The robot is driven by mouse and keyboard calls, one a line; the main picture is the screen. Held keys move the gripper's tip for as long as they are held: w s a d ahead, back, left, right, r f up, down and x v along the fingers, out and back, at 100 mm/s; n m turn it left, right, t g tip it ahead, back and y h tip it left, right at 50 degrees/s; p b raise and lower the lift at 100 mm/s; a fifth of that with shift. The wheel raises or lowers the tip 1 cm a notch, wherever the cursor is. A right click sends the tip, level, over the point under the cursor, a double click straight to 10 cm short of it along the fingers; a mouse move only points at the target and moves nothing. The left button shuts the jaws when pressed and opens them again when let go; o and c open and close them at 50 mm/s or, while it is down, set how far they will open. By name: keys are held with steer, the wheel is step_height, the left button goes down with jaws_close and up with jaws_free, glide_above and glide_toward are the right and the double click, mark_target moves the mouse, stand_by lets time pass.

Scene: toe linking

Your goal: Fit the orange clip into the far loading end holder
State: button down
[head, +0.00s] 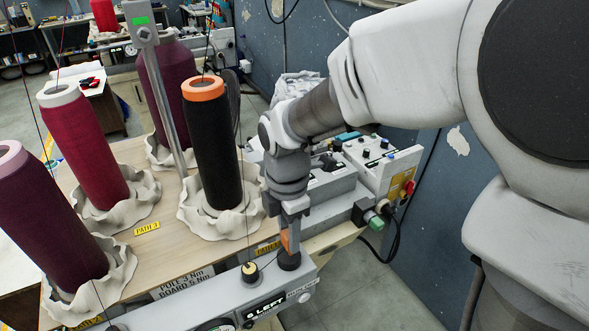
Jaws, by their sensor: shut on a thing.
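My gripper (291,222) points down over the right end of the grey machine bar and is shut on the orange clip (285,239). Only a small orange part of the clip shows at the fingertips; the rest is hidden. A round black piece (289,261) stands on the bar directly below the clip. It may be the far loading end holder, but I cannot tell for certain. I also cannot tell whether the clip touches it or is just above it.
A black yarn cone (213,145) with an orange top stands close left of my gripper. Several red and purple cones stand farther left. A cream-topped black knob (250,271) and a display (264,308) are on the bar. A control box (380,160) stands behind, near the blue wall.

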steer(key=shift+f, duration=0.1)
stand_by(0.8)
steer(key=shift+f+b, duration=1.1)
steer(key=shift+f, duration=0.4)
steer(key=shift+c, duration=2.2)
jaws_free()
step_height(320, 180, up, 17)
steer(key=s+d+f+m+t, duration=0.1)
steer(key=s+d+m+t, duration=0.1)
steer(key=s+d+m, duration=0.3)
steer(key=s+d+f+m+t, duration=0.2)
steer(key=s+d+m, duration=0.3)
steer(key=d+m, duration=0.7)
steer(key=m+t, duration=0.1)
steer(key=m, duration=0.6)
steer(key=shift+t, duration=0.3)
